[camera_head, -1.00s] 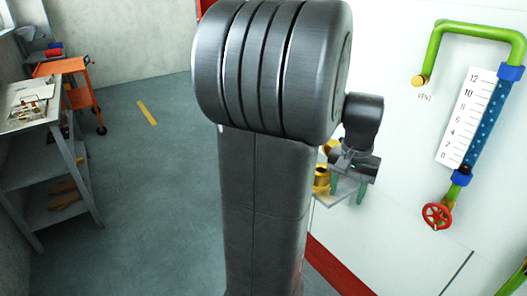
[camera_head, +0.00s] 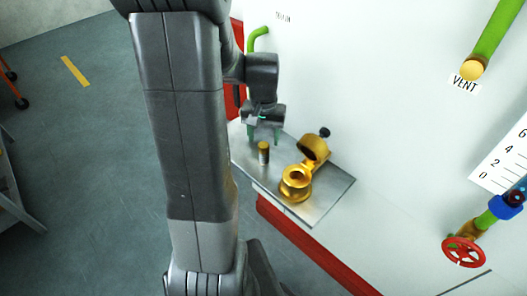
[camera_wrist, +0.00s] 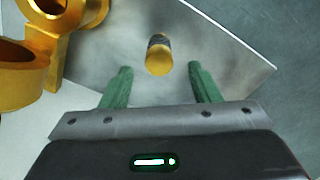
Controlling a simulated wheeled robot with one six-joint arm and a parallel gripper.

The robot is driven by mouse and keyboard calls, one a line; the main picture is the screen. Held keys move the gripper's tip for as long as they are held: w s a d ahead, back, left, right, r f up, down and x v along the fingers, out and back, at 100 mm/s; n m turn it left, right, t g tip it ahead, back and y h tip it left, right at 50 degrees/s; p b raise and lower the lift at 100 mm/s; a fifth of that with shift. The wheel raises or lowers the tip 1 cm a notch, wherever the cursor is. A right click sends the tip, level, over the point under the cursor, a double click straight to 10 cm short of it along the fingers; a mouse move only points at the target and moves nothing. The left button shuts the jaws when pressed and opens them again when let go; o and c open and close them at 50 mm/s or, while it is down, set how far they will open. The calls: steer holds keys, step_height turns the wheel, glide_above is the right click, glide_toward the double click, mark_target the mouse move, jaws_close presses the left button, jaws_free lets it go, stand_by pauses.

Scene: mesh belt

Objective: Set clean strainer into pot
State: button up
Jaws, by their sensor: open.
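The strainer (camera_head: 263,154) is a small cylinder with a gold end and a grey band, standing on a metal shelf. It also shows in the wrist view (camera_wrist: 158,56), just beyond the fingertips and roughly centred between them. The gold pot (camera_head: 296,184) stands on the same shelf to the right, its round mouth uncovered and its lid (camera_head: 313,148) swung up behind it. Part of the pot shows at the left of the wrist view (camera_wrist: 22,78). My gripper (camera_head: 264,140) is open and empty, its green fingers above the strainer, apart from it.
The metal shelf (camera_head: 325,197) juts from a white wall and has bare room at its front right. A green pipe (camera_head: 257,38) is on the wall behind my arm. A red valve wheel (camera_head: 464,251) and gauge scale (camera_head: 508,160) are far right.

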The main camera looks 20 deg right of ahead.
steer(key=shift+s+f, duration=0.15)
steer(key=shift+f, duration=0.95)
jaws_close()
steer(key=shift+r, duration=0.1)
